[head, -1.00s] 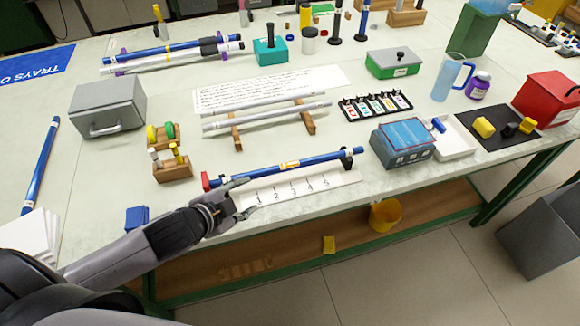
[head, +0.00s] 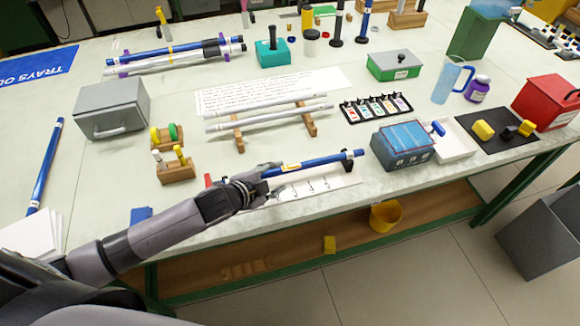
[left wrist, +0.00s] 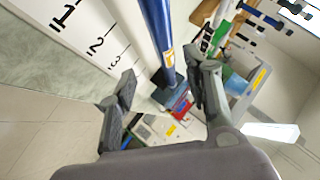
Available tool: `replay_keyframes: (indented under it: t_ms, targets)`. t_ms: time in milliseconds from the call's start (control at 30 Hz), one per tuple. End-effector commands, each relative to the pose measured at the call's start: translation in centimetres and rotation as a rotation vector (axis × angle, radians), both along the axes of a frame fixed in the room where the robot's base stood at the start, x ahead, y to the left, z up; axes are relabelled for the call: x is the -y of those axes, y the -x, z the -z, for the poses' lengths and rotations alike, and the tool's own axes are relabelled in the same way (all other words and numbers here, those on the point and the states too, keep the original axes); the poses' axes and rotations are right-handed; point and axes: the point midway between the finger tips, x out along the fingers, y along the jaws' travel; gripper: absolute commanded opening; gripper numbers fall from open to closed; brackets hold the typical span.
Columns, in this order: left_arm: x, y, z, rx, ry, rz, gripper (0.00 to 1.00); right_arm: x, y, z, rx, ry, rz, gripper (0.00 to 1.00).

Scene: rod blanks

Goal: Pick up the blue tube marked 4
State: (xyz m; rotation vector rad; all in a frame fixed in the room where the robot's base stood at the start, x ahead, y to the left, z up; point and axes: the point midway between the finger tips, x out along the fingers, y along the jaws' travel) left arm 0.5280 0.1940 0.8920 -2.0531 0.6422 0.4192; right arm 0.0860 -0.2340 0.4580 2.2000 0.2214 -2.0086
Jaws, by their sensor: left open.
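A blue tube (head: 325,161) with a pale-yellow label lies along the numbered white strip (head: 345,181) at the table's front. The label's marking is too small to read. My left gripper (head: 272,178) is at the tube's left part and hides some of it. In the left wrist view the open left gripper (left wrist: 163,95) has the blue tube (left wrist: 156,25) running between its two fingers; I cannot tell whether they touch it. Other blue tubes lie at the left (head: 45,165) and on the back rack (head: 150,54); no 4 is readable on them. My right gripper is not in view.
Two grey rods (head: 270,117) rest on wooden supports behind the tube. A small wooden block with pegs (head: 176,172) stands left of my gripper. A blue-grey box (head: 404,147) stands just past the tube's right end. The table's front edge is close.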

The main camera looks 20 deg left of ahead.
Motion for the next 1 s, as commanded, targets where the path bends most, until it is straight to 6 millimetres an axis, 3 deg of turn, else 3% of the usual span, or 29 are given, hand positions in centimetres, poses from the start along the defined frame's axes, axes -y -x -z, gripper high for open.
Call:
replay_keyframes:
  t_ms: [267, 600, 933, 1000]
  targets:
    - [0.5, -1.5, 0.5, 0.0, -0.001, 0.001, 0.45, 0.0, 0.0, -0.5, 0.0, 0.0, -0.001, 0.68]
    - [1.5, -5.0, 2.2, 0.0, 0.0, 0.0, 0.45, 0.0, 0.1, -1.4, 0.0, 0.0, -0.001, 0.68]
    - [1.7, -5.3, 2.6, -0.001, -0.001, 0.001, 0.45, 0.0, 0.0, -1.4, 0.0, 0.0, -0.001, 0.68]
    - [1.7, -5.3, 2.6, 0.0, -0.001, 0.001, 0.4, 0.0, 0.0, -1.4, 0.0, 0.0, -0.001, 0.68]
